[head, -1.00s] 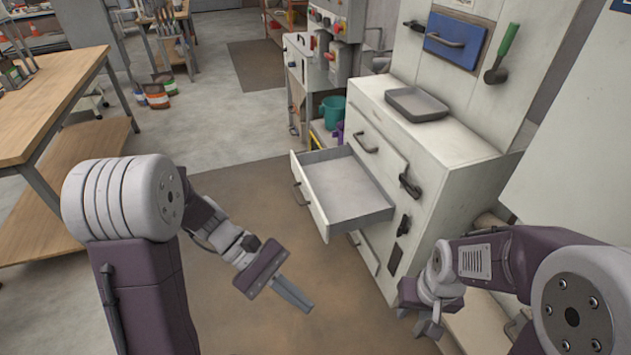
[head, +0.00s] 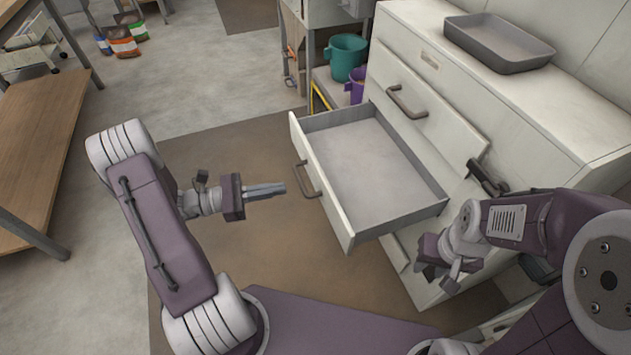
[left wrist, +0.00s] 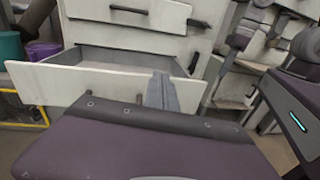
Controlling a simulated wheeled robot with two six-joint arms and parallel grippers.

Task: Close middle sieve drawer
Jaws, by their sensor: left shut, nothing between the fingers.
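The middle sieve drawer (head: 327,193) is pulled far out of the white cabinet (head: 520,120), and its grey inside looks empty. Its front has a dark bar handle (head: 306,180). My left gripper (head: 284,188) is shut and empty, just left of the drawer front and apart from it in the head view. In the left wrist view the shut fingers (left wrist: 162,92) point toward the drawer front (left wrist: 70,84) and hide part of it. My right gripper (head: 440,270) hangs in front of the cabinet's lower right part; its finger opening is unclear.
The drawer above (head: 425,100) is shut or nearly so. A grey tray (head: 498,42) lies on the cabinet top. A teal bucket (head: 346,57) and a purple one (head: 357,85) stand on a shelf behind. A wooden table (head: 40,120) is at left. The floor before the drawer is clear.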

